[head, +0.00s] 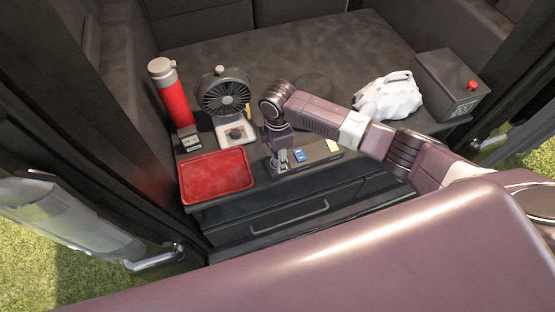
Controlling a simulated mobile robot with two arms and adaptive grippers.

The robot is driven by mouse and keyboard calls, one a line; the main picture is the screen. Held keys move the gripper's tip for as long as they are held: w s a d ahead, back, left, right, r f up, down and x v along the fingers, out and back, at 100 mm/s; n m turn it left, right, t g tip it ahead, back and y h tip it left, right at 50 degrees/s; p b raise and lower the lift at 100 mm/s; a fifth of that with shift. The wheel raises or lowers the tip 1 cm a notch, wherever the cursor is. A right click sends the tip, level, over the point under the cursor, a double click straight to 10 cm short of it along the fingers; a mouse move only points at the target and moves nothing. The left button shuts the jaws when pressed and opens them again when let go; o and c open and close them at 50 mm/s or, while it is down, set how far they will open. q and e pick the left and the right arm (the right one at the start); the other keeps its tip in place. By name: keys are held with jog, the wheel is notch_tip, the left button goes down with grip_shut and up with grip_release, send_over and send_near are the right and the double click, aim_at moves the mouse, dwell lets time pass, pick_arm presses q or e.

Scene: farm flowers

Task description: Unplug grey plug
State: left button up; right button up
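A dark power strip (318,152) lies near the front of the dark counter in the head view. It carries a blue plug (300,156) and a yellow piece (333,146) towards its right end. A small grey item (283,166), which looks like the grey plug, is at its left end. My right gripper (280,154) points down at this left end, right over the grey item. The fingers are small and overlap it, so I cannot tell whether they are open or closed on it. My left gripper is not in view.
A red tray (216,175), a red flask (172,95) and a black fan (224,95) stand left of the strip. A white crumpled bag (389,97) and a black box (446,80) with a red knob are at the right. The back of the counter is largely clear.

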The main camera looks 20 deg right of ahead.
jog(key=shift+p, duration=0.65)
dwell(0.8)
jog(key=shift+c, duration=0.7)
grip_shut()
jog(key=shift+r, duration=0.15)
jog(key=shift+r+p, duration=2.9)
jog(key=shift+p, duration=0.1)
